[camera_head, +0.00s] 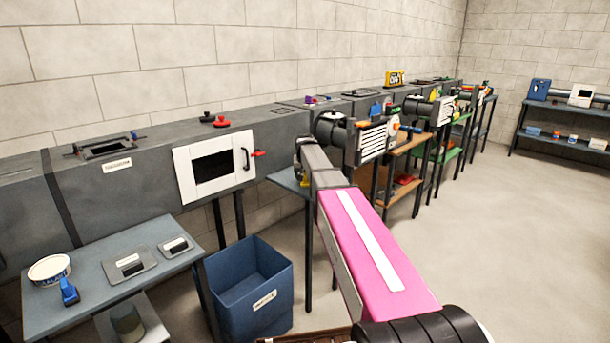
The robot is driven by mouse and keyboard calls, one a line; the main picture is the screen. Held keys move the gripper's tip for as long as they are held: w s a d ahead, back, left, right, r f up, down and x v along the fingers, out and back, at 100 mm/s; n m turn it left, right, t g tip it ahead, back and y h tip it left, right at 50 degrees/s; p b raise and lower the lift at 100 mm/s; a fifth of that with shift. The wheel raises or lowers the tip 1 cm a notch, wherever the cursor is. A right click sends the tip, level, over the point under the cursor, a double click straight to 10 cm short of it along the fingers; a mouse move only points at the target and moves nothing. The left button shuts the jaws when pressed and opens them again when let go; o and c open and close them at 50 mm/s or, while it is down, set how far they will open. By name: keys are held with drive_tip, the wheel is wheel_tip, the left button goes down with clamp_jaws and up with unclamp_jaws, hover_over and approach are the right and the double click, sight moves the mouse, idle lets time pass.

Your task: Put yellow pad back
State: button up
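My arm reaches away from me, and my gripper (300,167) is small and partly hidden behind my own arm, above a small blue-grey table (286,180) against the duct. A small yellow piece (303,180) shows right at my gripper, low beside the arm. It may be the yellow pad, but it is too small and covered to be sure. I cannot tell whether the fingers are closed on it or whether it rests on the table.
A grey duct (110,185) with a white-framed opening (183,175) runs along the wall. A blue bin (250,290) stands on the floor. The left table (95,300) holds a tub (50,270) and flat plates. A yellow-black sign (395,78) stands farther back. Floor at right is clear.

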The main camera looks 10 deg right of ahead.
drive_tip(key=d+v, duration=0.1)
drive_tip(key=v, duration=1.1)
drive_tip(key=s+f+n+g, duration=0.1)
drive_tip(key=s+f+g, duration=0.3)
drive_tip(key=s+f, duration=2.6)
drive_tip(key=s, duration=0.3)
drive_tip(key=shift+s+a+f+n+y, duration=0.15)
drive_tip(key=shift+a+f+n+y, duration=0.15)
drive_tip(key=shift+f+n, duration=0.1)
